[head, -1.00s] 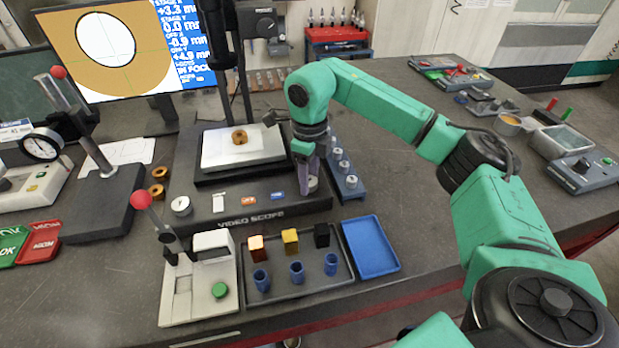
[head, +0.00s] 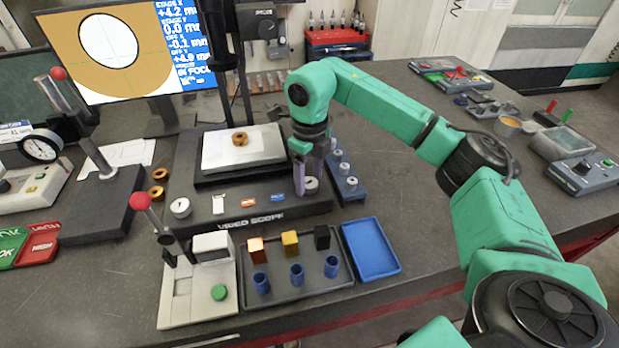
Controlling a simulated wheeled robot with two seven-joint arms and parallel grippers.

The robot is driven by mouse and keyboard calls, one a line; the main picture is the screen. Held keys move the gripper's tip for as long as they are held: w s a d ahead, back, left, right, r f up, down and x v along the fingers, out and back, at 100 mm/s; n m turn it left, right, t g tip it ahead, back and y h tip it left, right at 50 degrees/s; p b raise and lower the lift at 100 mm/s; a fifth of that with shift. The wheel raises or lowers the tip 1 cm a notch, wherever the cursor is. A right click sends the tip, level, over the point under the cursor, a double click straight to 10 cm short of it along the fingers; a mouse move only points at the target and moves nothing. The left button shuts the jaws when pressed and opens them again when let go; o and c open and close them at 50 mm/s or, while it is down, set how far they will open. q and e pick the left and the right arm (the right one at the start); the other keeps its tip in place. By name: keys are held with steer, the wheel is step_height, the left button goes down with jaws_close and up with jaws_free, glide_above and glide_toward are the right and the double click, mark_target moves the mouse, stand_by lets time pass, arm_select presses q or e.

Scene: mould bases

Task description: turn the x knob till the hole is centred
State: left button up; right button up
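The right-hand knob (head: 311,185) of the video scope (head: 250,212) is a silver disc, partly hidden by my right gripper (head: 301,188). The gripper points down with its grey fingers at the knob's left side; I cannot tell whether they touch it. A second silver knob (head: 181,207) is at the scope's left front. A brown ring part (head: 240,139) lies on the white stage (head: 225,152). The monitor (head: 130,85) shows the ring magnified, its white hole high in the picture. The readout gives stage X +4.2, off X -0.1, off Y +4.9. My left gripper is out of view.
A lever fixture (head: 200,290), a dark tray (head: 325,283) with blocks and blue cups, and an empty blue tray (head: 371,248) stand in front. A blue rack (head: 345,178) of small weights is close right of the gripper. Dial gauge stand (head: 105,205) at left.

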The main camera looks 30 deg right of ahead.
mark_target(309, 182)
steer(key=shift+o, duration=0.2)
steer(key=shift+s+f, duration=0.1)
step_height(309, 182, up, 5)
steer(key=shift+r+b, duration=0.1)
steer(key=shift+b, duration=0.55)
step_height(309, 182, up, 9)
steer(key=p, duration=0.2)
steer(key=shift+r+p, duration=0.2)
steer(key=shift+p, duration=0.15)
